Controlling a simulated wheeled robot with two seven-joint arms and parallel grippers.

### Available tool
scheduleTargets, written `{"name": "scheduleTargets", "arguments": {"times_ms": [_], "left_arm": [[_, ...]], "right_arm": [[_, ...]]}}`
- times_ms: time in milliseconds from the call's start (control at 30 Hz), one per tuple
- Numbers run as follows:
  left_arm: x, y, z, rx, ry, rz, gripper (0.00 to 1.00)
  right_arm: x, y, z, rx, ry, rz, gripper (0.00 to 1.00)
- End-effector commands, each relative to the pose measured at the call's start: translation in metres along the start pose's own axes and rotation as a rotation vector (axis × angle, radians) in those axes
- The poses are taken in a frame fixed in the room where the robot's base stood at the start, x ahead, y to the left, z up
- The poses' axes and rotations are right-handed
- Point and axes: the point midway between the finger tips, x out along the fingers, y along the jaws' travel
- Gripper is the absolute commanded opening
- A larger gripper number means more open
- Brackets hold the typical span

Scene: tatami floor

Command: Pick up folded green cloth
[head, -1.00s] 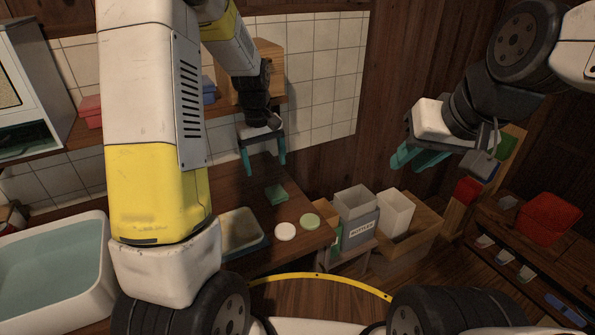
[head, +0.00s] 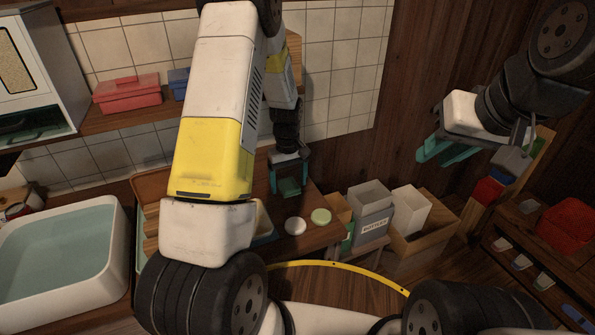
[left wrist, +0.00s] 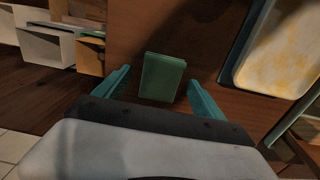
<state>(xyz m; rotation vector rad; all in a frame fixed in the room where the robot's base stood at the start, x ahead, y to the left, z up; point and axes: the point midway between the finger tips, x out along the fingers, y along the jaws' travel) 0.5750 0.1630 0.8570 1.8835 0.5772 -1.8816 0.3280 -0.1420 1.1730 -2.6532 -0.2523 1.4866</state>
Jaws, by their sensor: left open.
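The folded green cloth (left wrist: 162,77) lies on the wooden counter, between and just beyond the fingertips of my left gripper (left wrist: 160,82) in the left wrist view. In the head view the cloth (head: 289,187) shows between the teal fingers of the left gripper (head: 289,190), which points down over it. The left gripper is open, with a gap on each side of the cloth. Whether the fingertips reach down to the cloth's height I cannot tell. My right gripper (head: 440,150) is empty, up at the right, away from the counter; its fingers look apart.
A white disc (head: 295,226) and a pale green disc (head: 320,216) lie near the cloth. A shallow tray (left wrist: 285,45) is beside it. A grey bin labelled BOTTLES (head: 372,215) and a white bin (head: 410,210) stand right of the counter. A water-filled basin (head: 118,262) is at the left.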

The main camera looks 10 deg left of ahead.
Motion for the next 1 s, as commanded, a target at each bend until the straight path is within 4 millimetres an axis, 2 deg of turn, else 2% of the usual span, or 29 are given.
{"name": "scheduleTargets", "arguments": {"times_ms": [167, 500, 800, 1000], "left_arm": [[0.000, 0.000, 0.000, 0.000, 0.000, 0.000, 0.80], [0.000, 0.000, 0.000, 0.001, 0.000, 0.001, 0.15], [-0.002, 0.001, 0.000, 0.001, 0.001, 0.001, 0.15], [-0.017, 0.001, 0.000, 0.002, 0.002, 0.002, 0.15]], "right_arm": [[0.000, 0.000, 0.000, 0.000, 0.000, 0.000, 0.26], [0.000, 0.000, 0.000, 0.000, 0.000, 0.000, 0.26], [0.000, 0.000, 0.000, 0.000, 0.000, 0.000, 0.26], [0.000, 0.000, 0.000, 0.000, 0.000, 0.000, 0.26]]}}
